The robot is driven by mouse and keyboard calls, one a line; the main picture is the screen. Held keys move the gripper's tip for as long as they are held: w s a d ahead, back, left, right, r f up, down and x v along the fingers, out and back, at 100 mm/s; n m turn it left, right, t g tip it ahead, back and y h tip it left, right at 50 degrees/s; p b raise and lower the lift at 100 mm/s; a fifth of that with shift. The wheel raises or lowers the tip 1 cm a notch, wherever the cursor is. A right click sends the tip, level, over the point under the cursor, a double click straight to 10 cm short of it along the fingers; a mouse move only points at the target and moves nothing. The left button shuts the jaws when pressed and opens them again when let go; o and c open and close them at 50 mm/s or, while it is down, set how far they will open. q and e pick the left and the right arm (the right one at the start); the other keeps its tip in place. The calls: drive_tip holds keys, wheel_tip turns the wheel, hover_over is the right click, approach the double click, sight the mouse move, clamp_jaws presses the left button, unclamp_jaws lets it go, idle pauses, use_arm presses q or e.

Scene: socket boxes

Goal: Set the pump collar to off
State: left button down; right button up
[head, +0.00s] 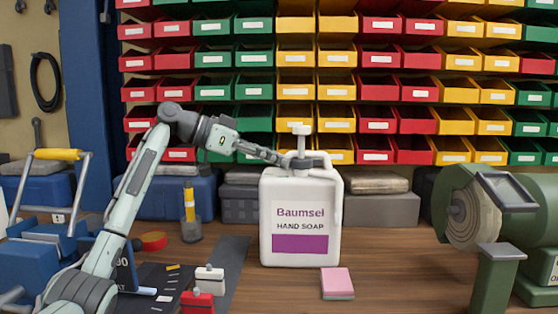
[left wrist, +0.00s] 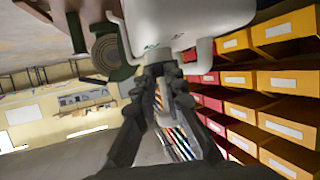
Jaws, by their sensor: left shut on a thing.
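A white hand soap bottle (head: 300,200) with a purple label stands upright on the wooden bench. Its white pump (head: 301,130) rises from the top. The collar at the pump's base is mostly hidden by my left gripper (head: 297,160), which comes in from the left and is shut on it. In the left wrist view, the bottle's white body (left wrist: 180,18) is beyond the dark fingers (left wrist: 160,75), and a pale part of the pump (left wrist: 164,117) shows between them. I cannot read any collar mark. My right gripper is in neither view.
A pink sponge (head: 337,283) lies in front of the bottle. A bench grinder (head: 475,215) stands at the right. Bin racks fill the back.

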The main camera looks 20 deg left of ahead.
use_arm(q)
drive_tip(key=shift+w+a+m+g+h, duration=0.2)
drive_tip(key=shift+w+m+g+h, duration=0.25)
drive_tip(key=shift+m+g, duration=0.5)
drive_tip(key=shift+w+a+m+g+h, duration=0.2)
drive_tip(key=shift+w+m+g+h, duration=0.25)
drive_tip(key=shift+m+g, duration=0.5)
drive_tip(key=c, duration=1.6)
unclamp_jaws()
drive_tip(key=v, duration=1.2)
drive_tip(key=shift+w, duration=0.1)
